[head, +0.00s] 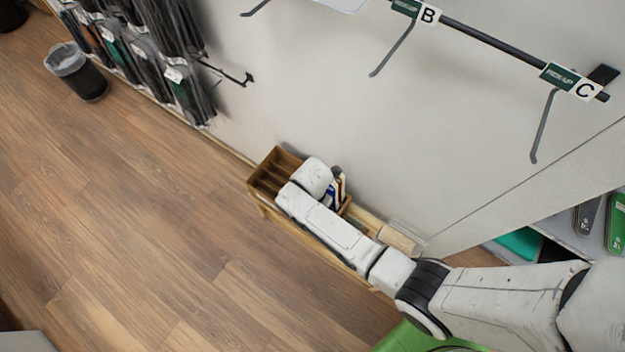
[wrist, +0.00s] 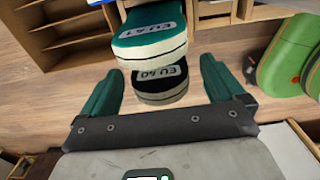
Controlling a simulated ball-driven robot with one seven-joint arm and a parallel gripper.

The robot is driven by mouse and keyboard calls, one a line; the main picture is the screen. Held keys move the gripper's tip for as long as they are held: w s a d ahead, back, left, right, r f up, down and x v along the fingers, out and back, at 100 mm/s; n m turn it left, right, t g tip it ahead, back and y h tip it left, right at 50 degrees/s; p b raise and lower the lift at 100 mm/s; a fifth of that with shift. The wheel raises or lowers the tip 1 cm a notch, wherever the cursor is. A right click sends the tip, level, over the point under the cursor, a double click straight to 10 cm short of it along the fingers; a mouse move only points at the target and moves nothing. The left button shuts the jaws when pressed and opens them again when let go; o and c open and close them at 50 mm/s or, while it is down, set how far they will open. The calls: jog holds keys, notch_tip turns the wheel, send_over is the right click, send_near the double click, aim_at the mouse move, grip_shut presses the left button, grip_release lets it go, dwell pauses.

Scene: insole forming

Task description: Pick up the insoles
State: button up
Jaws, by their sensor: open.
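In the wrist view, a teal insole (wrist: 150,28) marked EU 41 and a black insole (wrist: 160,82) marked EU 40 show with their ends towards me, pale along their edges. My gripper (wrist: 158,68) is open, with one teal finger on each side of the black insole and gaps on both sides. It holds nothing. In the head view, my arm hides the gripper. Beside the arm, a few upright blue, white and dark pieces (head: 338,190) stick out, mostly hidden; I cannot tell which insoles they are.
A wooden compartment rack (head: 262,188) stands low against the wall; its compartments (wrist: 75,30) also show in the wrist view. Hooks labelled B (head: 395,48) and C (head: 543,128) stick out above. A bin (head: 88,82) stands far left. The wooden floor (head: 150,220) is clear.

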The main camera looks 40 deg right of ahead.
jog(key=shift+f, duration=1.25)
jog(key=shift+c, duration=0.4)
jog(key=c, duration=1.4)
